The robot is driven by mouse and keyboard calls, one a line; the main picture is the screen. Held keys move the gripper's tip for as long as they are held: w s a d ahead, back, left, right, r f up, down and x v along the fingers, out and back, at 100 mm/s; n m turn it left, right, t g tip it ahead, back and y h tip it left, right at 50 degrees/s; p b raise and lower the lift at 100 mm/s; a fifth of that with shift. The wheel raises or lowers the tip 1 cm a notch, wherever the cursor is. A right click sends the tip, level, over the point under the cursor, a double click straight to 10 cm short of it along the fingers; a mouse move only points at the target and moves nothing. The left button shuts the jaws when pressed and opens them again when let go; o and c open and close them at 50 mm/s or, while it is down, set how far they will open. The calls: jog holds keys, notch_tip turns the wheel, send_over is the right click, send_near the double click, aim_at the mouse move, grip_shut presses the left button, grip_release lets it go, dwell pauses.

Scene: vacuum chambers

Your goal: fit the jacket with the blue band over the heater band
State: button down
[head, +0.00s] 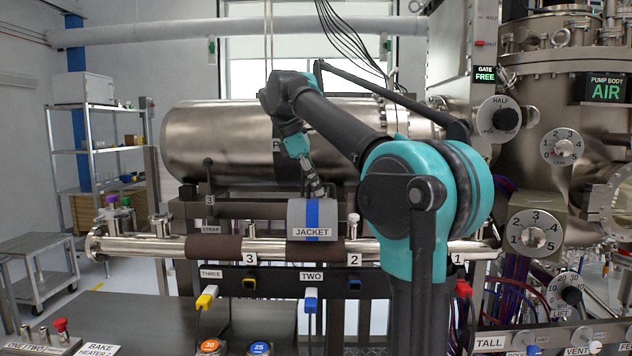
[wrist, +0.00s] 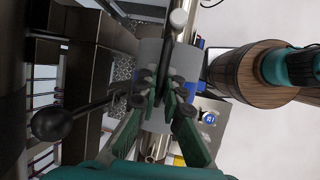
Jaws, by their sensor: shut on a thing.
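The jacket (head: 298,213) is a grey half-shell with a blue band down its middle and a JACKET label. In the head view it hangs upright just above the pipe, its lower edge at the top of the brown heater band (head: 315,252) near labels TWO and 2. I cannot tell whether they touch. My gripper (head: 318,191) is shut on the jacket's top from above. In the wrist view the fingers (wrist: 165,98) close in front of the grey jacket (wrist: 186,62), hiding its grip. A second brown heater band (head: 214,247) is farther left, near label 3.
The steel pipe (head: 265,246) runs across the front, with small upright fittings (head: 354,225) and a STRAP tag (head: 211,228). A large steel cylinder (head: 220,140) lies behind. Yellow (head: 205,298) and blue (head: 310,300) plugs hang below the pipe. A black ball-ended lever (wrist: 55,123) is close by in the wrist view.

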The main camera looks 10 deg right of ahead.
jog(key=shift+f, duration=4.55)
jog(key=c, duration=1.6)
grip_release()
